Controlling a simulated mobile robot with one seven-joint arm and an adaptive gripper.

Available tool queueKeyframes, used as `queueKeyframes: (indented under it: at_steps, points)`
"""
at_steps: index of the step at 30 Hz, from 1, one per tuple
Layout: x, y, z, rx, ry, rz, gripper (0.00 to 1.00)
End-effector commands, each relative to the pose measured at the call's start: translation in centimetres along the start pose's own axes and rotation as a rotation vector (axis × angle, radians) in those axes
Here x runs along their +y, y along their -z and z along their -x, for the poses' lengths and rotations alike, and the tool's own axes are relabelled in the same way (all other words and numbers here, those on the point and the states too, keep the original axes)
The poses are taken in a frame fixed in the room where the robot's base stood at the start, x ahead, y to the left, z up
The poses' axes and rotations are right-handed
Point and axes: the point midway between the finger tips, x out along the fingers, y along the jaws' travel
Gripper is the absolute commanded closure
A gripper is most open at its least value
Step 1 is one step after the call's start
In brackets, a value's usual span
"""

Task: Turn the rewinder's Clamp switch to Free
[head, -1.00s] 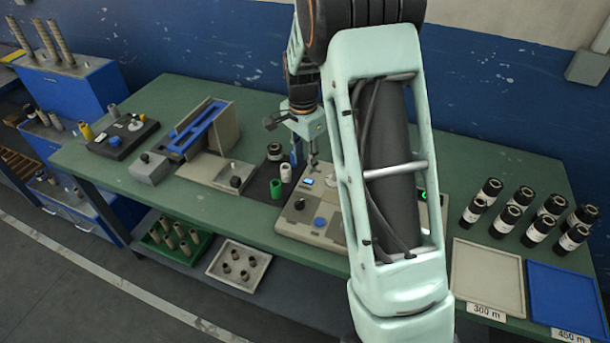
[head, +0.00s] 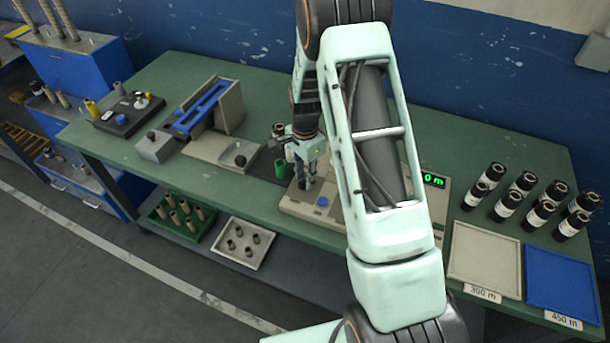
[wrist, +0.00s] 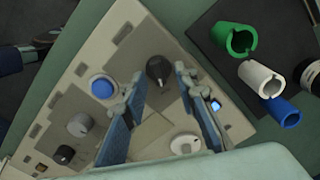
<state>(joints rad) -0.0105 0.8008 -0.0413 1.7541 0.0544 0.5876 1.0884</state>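The rewinder (head: 330,213) is a beige panelled machine on the green bench, partly hidden by my arm. In the wrist view its panel (wrist: 130,50) carries a black switch knob (wrist: 157,70), a blue button (wrist: 102,87), a grey knob (wrist: 79,125), a smaller black knob (wrist: 64,155) and a white dial (wrist: 186,145). No labels are readable, so I cannot tell which is the Clamp switch or how it is set. My gripper (wrist: 159,76) is open, with its fingertips on either side of the larger black knob. Contact is not clear. In the head view my gripper (head: 304,184) is low over the rewinder's left part.
A green-lit display (head: 433,180) shows beside my arm. Several black rolls (head: 520,195) and two trays (head: 485,252) are at right.

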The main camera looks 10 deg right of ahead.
Motion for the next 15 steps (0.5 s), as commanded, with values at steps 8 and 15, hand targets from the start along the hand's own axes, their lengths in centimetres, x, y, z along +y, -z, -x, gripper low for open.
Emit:
queueKeyframes:
  at_steps: [8, 15]
  points:
    - [-0.01, 0.03, -0.03, 0.000, 0.000, 0.000, 0.79]
    - [0.00, 0.03, -0.01, 0.000, 0.000, 0.000, 1.00]
